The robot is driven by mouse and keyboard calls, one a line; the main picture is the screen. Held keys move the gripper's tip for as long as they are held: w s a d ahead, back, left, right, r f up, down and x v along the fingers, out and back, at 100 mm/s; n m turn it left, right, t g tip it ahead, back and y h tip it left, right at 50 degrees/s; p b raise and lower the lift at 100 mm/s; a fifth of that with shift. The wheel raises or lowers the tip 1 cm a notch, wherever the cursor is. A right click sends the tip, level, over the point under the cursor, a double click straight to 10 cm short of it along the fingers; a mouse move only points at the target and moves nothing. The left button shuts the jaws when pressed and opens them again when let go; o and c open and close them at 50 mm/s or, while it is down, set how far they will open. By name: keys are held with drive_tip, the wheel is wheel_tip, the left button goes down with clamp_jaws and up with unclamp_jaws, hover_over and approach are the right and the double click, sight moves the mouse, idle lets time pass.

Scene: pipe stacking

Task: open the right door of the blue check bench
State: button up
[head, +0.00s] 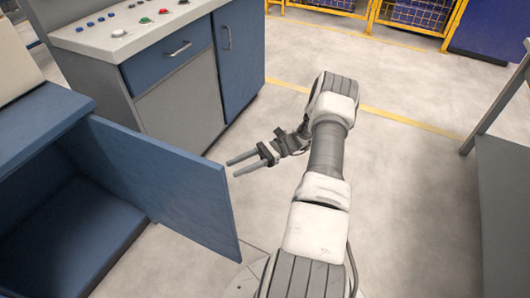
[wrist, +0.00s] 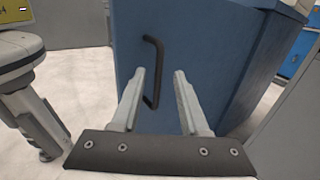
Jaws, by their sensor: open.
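The blue check bench (head: 40,120) is at the left of the head view. Its right door (head: 165,185) stands swung wide open, with the dark interior showing behind it. My gripper (head: 232,168) is just beyond the door's outer side, fingers pointing left towards it. In the wrist view my gripper (wrist: 160,72) is open, with nothing between the fingers. The door's blue outer face (wrist: 205,50) fills the middle there, with a dark vertical bar handle (wrist: 153,50) ahead, partly behind the left finger. The fingers do not appear closed around the handle.
A grey and blue control bench (head: 175,70) with buttons stands behind, its doors shut. A grey table (head: 505,190) is at the right. Yellow fencing (head: 410,15) runs along the back. The floor around my arm is clear.

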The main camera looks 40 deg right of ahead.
drive_tip(key=s+d, duration=0.1)
drive_tip(key=d, duration=1)
drive_tip(key=shift+s+d, duration=0.25)
drive_tip(key=shift+d, duration=0.05)
